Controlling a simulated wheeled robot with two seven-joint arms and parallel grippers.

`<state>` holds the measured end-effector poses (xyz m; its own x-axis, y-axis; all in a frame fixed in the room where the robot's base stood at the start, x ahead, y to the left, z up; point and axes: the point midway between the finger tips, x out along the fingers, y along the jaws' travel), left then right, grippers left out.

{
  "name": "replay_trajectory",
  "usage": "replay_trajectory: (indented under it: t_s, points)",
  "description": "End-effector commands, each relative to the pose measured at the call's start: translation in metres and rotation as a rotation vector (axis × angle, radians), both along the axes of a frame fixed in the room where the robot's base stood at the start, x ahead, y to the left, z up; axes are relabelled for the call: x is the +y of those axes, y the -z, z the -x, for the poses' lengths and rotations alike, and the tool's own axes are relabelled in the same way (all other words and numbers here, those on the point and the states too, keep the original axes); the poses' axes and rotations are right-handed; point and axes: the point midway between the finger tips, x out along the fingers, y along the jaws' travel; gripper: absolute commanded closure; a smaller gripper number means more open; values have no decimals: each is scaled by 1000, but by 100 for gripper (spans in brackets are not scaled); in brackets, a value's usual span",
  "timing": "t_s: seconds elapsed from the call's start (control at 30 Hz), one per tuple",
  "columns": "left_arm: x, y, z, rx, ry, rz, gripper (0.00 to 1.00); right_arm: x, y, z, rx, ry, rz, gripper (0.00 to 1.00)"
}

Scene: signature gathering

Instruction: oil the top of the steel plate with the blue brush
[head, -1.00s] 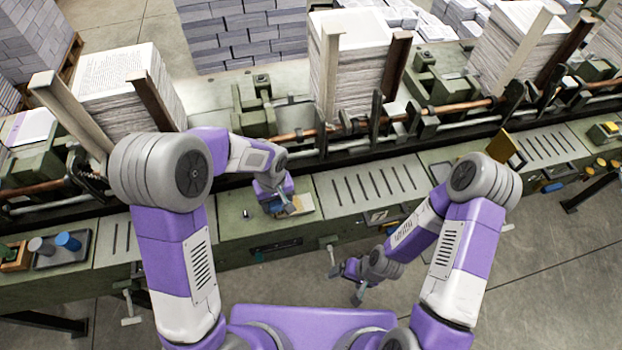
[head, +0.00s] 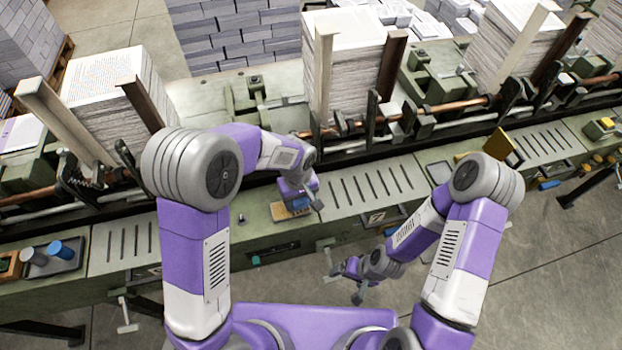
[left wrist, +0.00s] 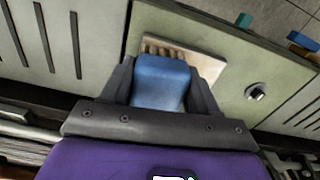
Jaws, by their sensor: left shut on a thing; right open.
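The steel plate (head: 281,214) is a small pale, tan-looking square on the green machine bench, partly hidden by my left gripper. It also shows in the left wrist view (left wrist: 208,66). My left gripper (head: 303,206) is above the plate. In the left wrist view its two fingers are shut on the blue brush (left wrist: 160,80), a rounded blue block with tan bristles over the left part of the plate. I cannot tell whether the bristles touch it. My right gripper (head: 358,290) is open and empty, low in front of the bench.
A dark knob (head: 241,218) stands on the bench left of the plate. A tray (head: 70,265) at far left holds a grey and a blue cylinder. Tall paper stacks (head: 345,75) and machine rails stand behind the bench. A slotted panel (head: 365,190) lies right of the plate.

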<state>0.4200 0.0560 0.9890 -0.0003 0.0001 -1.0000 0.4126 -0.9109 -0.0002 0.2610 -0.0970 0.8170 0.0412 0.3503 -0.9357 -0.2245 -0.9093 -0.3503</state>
Motion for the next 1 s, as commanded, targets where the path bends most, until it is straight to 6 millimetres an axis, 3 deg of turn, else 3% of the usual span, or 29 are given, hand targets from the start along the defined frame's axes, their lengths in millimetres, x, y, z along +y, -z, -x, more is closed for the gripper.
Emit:
replay_trajectory:
  t_s: [0.3, 0.43, 1.0]
  points:
    - [-22, 0, -2, 0, -13, 0, 65, 0, 1, 0, 0, 0, 0, 13]
    - [-22, -23, -2, -4, -14, 2, 65, 0, -11, 0, 0, 0, 0, 13]
    - [-22, -74, -2, -2, -13, 1, 65, 0, -47, 0, 0, 0, 0, 13]
